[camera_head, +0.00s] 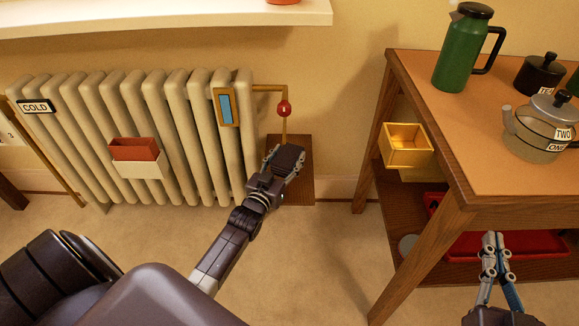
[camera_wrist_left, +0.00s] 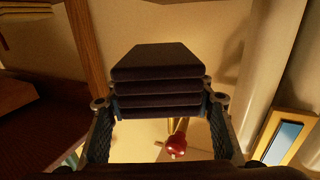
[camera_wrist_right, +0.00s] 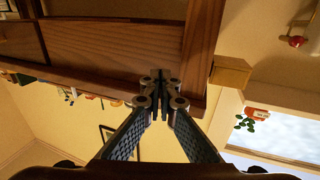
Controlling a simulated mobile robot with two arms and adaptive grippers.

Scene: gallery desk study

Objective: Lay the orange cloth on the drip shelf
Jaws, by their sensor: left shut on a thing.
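My left gripper (camera_head: 281,170) is shut on a dark folded stack (camera_head: 288,156). In the left wrist view the dark folded stack (camera_wrist_left: 158,75) shows several flat layers between the fingers (camera_wrist_left: 160,106); it looks dark brown, not orange. It is in front of a brown wooden box-like shelf (camera_head: 301,192) at the wall, below a red valve (camera_head: 284,108); I cannot tell whether they touch. A rust-orange piece (camera_head: 134,149) shows in a white holder (camera_head: 138,169) on the radiator; I cannot tell whether it is cloth. My right gripper (camera_head: 493,240) is shut and empty by the table; its fingertips meet in the right wrist view (camera_wrist_right: 160,85).
The radiator (camera_head: 180,140) fills the left wall. The wooden table (camera_head: 450,120) at right bears a green jug (camera_head: 463,55), a dark pot (camera_head: 538,76) and a glass teapot (camera_head: 535,135). A yellow box (camera_head: 405,147) hangs at its left side; a red tray (camera_head: 490,246) is below. Open floor lies between.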

